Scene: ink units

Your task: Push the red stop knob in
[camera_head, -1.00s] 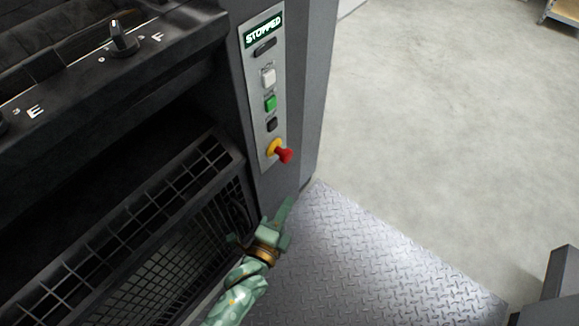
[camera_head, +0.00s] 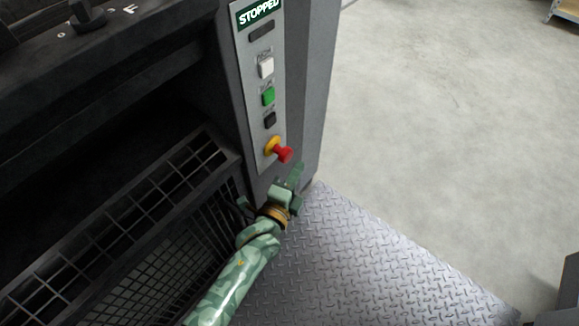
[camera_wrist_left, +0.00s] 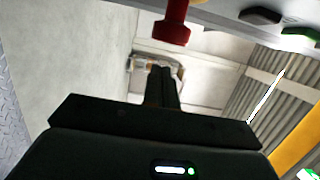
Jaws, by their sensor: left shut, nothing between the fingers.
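The red stop knob (camera_head: 284,155) stands out from a yellow collar (camera_head: 272,146) at the bottom of the grey control panel. A display at the panel's top reads STOPPED. My left gripper (camera_head: 297,168) is just below the knob in the head view, with its fingers together and empty, pointing up and away. In the left wrist view the red knob (camera_wrist_left: 172,30) hangs at the top, above the tips of the shut fingers (camera_wrist_left: 161,72). A gap shows between fingers and knob there. My right gripper is in neither view.
Above the knob sit a black button (camera_head: 270,120), a green button (camera_head: 268,96) and a white button (camera_head: 266,67). A dark wire guard (camera_head: 150,215) lies left of my left arm. Diamond-plate flooring (camera_head: 370,260) and open concrete floor (camera_head: 450,110) are to the right.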

